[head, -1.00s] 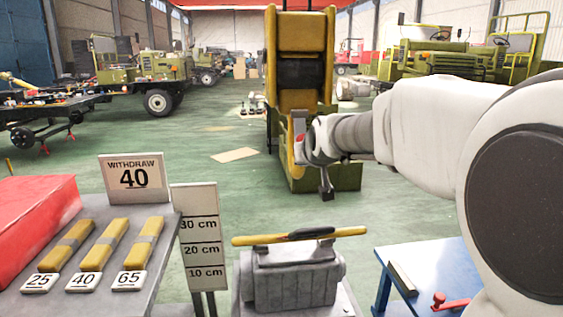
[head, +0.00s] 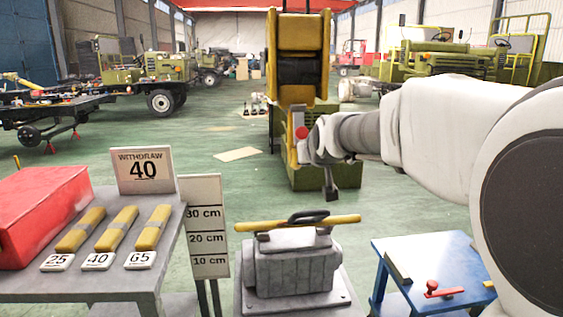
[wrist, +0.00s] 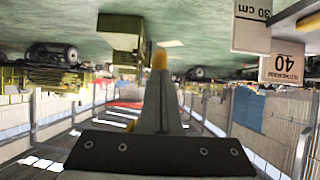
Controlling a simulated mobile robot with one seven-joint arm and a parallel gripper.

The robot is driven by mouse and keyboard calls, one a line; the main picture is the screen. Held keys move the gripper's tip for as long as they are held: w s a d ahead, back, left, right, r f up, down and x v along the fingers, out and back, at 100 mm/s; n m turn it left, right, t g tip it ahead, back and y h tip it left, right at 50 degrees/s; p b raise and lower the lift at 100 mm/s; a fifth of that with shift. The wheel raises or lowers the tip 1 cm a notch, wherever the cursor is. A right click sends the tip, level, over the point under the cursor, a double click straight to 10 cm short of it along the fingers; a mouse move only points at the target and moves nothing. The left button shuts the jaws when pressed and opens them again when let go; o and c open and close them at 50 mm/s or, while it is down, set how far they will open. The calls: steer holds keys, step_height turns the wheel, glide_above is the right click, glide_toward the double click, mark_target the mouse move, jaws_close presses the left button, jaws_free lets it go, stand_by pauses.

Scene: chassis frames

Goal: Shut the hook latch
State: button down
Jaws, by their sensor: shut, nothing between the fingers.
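My gripper (head: 331,190) hangs at the end of my raised arm, in front of the yellow upright frame in the head view. It is shut and holds nothing. In the wrist view its narrow grey fingers (wrist: 160,100) end in a yellow tip. I cannot make out a hook latch for certain. A red lever with a round knob (head: 440,290) lies on the blue table (head: 425,248) at the lower right, well below my gripper and apart from it. A dark curved handle (head: 308,216) sits on the yellow bar (head: 340,221) across a grey block.
At left a grey table (head: 120,284) bears a red box (head: 45,215), several yellow bars and number cards. A height board (head: 205,225) stands beside it. The grey block (head: 292,265) stands between the tables. Green floor is open beyond; vehicles stand farther back.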

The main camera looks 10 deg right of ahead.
steer(key=shift+s, duration=0.5)
steer(key=s+f+g, duration=0.2)
steer(key=s+f, duration=0.2)
steer(key=s, duration=0.8)
steer(key=s+f+g, duration=0.2)
steer(key=s+f, duration=0.2)
steer(key=s, duration=0.7)
steer(key=s+f+g, duration=0.2)
steer(key=s+f, duration=0.2)
steer(key=s, duration=0.8)
step_height(320, 180, up, 25)
steer(key=p, duration=2.4)
steer(key=shift+w+r+p, duration=0.15)
steer(key=shift+w+p, duration=0.1)
steer(key=shift+p, duration=0.1)
